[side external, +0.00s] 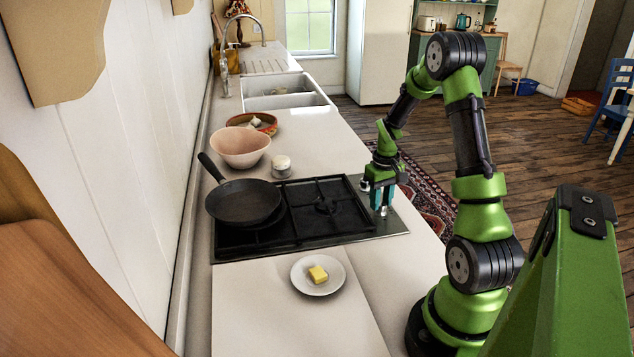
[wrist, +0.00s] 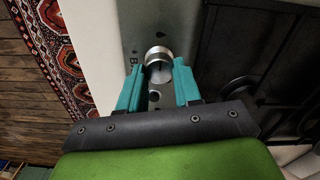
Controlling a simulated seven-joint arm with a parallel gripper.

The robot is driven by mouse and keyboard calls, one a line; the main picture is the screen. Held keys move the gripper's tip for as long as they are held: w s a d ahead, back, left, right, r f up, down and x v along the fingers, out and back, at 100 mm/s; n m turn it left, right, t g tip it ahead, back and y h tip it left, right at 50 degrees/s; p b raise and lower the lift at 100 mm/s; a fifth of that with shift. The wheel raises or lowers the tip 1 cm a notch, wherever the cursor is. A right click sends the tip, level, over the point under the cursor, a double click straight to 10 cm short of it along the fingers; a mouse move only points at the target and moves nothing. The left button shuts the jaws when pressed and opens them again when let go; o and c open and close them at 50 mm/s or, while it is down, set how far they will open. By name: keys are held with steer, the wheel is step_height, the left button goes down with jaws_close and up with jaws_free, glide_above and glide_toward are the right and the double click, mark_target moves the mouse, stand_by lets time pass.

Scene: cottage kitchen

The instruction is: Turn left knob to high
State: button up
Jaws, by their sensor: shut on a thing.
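The hob (side external: 300,215) is a black gas cooktop with a metal control strip on its right side. Another knob (side external: 365,186) stands farther along the strip, clear of the fingers.
A black frying pan (side external: 243,201) rests on the left burners. A plate (side external: 318,288) with butter (side external: 318,273) lies in front of the hob. The right burners are bare.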

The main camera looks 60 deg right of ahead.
mark_target(381, 202)
steer(key=shift+r, duration=0.1)
stand_by(0.4)
steer(key=o, duration=1)
steer(key=shift+o, duration=0.2)
step_height(381, 202, up, 17)
steer(key=s+a+r+t, duration=0.1)
steer(key=a+t, duration=0.1)
steer(key=a, duration=0.9)
steer(key=s+a+r+n+t+y, duration=0.1)
steer(key=a+r+t, duration=0.1)
steer(key=a, duration=0.9)
steer(key=s+a+r+n+t+y, duration=0.1)
steer(key=a+r+t, duration=0.1)
steer(key=a, duration=0.9)
steer(key=shift+s+t, duration=0.4)
steer(key=shift+t, duration=0.2)
